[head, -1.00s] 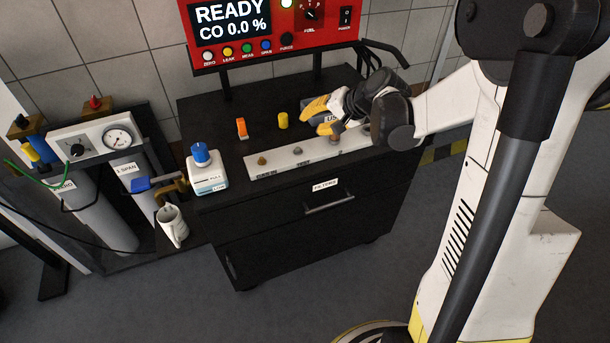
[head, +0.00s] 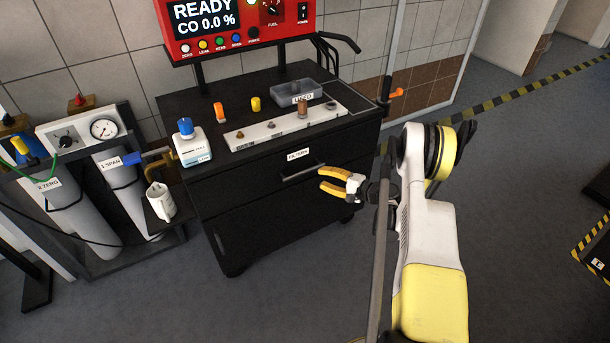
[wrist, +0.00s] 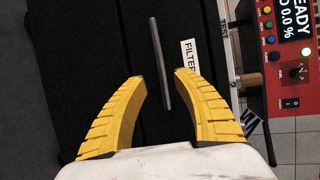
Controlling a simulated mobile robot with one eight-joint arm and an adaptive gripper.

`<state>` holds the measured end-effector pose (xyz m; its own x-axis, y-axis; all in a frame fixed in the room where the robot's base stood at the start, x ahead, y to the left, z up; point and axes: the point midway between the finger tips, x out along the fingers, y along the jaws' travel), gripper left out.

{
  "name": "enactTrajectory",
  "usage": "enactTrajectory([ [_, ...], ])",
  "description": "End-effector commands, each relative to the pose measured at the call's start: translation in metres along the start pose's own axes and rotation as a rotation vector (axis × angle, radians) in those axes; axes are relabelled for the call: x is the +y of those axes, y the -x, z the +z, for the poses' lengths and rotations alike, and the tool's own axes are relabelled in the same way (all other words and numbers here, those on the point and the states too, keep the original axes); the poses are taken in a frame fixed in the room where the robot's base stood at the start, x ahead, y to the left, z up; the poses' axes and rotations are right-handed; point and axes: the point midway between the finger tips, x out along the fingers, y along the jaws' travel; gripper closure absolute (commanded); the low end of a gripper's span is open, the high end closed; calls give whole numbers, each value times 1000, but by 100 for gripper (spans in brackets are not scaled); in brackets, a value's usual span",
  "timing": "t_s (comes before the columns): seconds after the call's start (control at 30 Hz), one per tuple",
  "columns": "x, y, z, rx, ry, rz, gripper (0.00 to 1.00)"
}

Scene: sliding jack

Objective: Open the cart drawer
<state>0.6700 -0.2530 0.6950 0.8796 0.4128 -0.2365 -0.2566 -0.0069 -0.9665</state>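The black cart (head: 215,205) has a drawer labelled FILTERS (head: 298,154) with a bar handle (head: 303,172) on its front. The drawer looks closed. My gripper (head: 322,184) is in front of the cart, just right of and below the handle in the head view. In the wrist view my gripper (wrist: 156,73) has its two yellow fingers spread wide, with nothing held. The handle (wrist: 160,64) shows there as a thin grey bar running ahead of and between the fingertips. The fingers do not appear to be closed on it.
On the cart top stand a white bottle with a blue cap (head: 191,143), a white strip with fittings (head: 285,127) and a clear bin labelled USED (head: 298,92). Floor in front is clear.

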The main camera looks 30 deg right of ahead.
Motion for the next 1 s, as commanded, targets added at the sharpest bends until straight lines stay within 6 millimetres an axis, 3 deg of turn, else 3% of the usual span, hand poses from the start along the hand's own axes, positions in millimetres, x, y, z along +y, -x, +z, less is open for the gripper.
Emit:
enactTrajectory([
  [0.03, -6, -9, 2, -4, 1, 1, 64],
  [0.2, 2, -46, 1, -3, 1, 1, 64],
  [0.4, 2, -78, 1, -3, 2, 2, 64],
  [0.6, 0, -90, 0, 0, 1, 2, 64],
  [0.83, -1, -90, 0, 0, 1, 2, 64],
  [0.87, -1, -90, 0, 0, 1, 2, 68],
  [0.97, -1, -90, 0, 0, 1, 2, 99],
  [1.0, -1, -90, 0, 0, 1, 2, 100],
])
